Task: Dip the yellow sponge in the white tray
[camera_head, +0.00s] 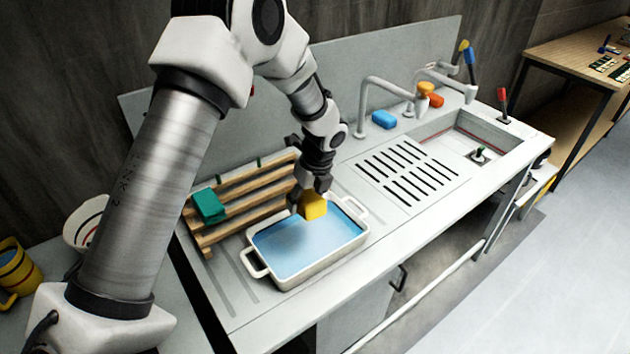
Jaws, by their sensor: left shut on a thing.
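The yellow sponge (313,207) is held in my left gripper (312,191), which points down and is shut on it. The sponge is over the far part of the white tray (310,271), near its back right side. The tray has two handles and holds blue liquid. I cannot tell whether the sponge's lower edge touches the liquid. My right gripper is not in view.
A wooden slatted rack (237,206) with a green sponge (209,205) on it stands behind the tray. Blue (384,119) and orange (436,100) sponges lie by the taps. The slotted drainer (407,170) right of the tray is clear.

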